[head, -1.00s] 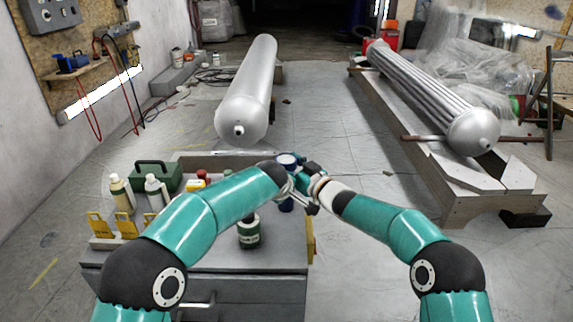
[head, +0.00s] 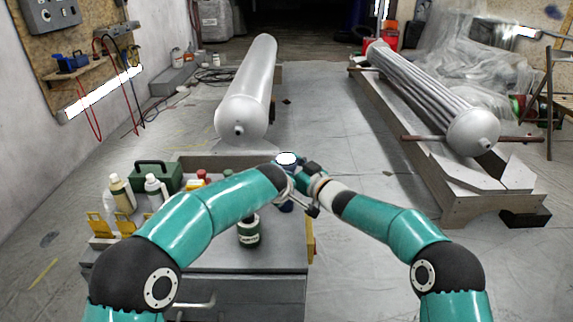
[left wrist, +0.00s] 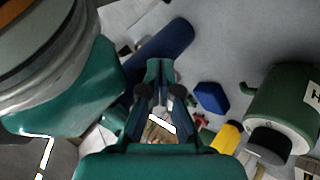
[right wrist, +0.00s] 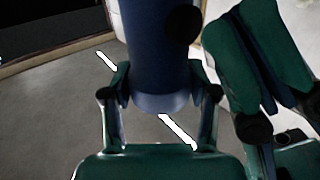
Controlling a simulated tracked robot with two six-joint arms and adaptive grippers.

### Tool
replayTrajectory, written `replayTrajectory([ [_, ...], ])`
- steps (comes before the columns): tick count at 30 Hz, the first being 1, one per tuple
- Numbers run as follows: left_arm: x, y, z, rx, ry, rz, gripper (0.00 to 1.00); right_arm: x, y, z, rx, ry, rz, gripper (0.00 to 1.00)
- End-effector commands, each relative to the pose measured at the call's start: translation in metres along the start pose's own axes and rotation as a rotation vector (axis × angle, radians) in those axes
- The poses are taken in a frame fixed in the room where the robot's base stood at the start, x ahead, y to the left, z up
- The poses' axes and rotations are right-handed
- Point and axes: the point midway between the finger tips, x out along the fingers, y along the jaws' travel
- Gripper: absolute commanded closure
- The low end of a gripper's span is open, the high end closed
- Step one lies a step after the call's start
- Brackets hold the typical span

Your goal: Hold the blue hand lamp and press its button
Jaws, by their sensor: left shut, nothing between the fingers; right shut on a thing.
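The blue hand lamp (head: 287,206) is held upright above the cart, and its round top (head: 287,158) glows white. In the right wrist view the lamp's blue body (right wrist: 155,45) stands between the fingers of my right gripper (right wrist: 158,80), which is shut on it. My left gripper (left wrist: 160,75) is shut and empty, close against the lamp's side; it also shows right of the lamp in the right wrist view (right wrist: 250,60). A blue cylinder (left wrist: 165,48), seemingly the lamp, crosses behind its fingertips.
The grey cart (head: 250,285) below carries a green can (head: 249,231), white bottles (head: 155,190), a green toolbox (head: 158,175) and yellow tags (head: 125,225). A silver tank (head: 247,90) lies beyond, and another rests on a wooden cradle (head: 450,185) at right.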

Motion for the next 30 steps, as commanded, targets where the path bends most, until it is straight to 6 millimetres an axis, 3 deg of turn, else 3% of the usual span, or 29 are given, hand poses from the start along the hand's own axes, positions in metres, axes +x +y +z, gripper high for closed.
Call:
replayTrajectory([
  [18,-0.038,-0.027,0.027,0.001,-0.001,0.000,1.00,0.000,0.000,0.000,0.000,0.000,0.000,0.81],
  [30,-0.042,-0.030,0.030,-0.001,0.000,0.000,1.00,0.000,0.000,0.000,0.000,0.000,0.000,0.81],
])
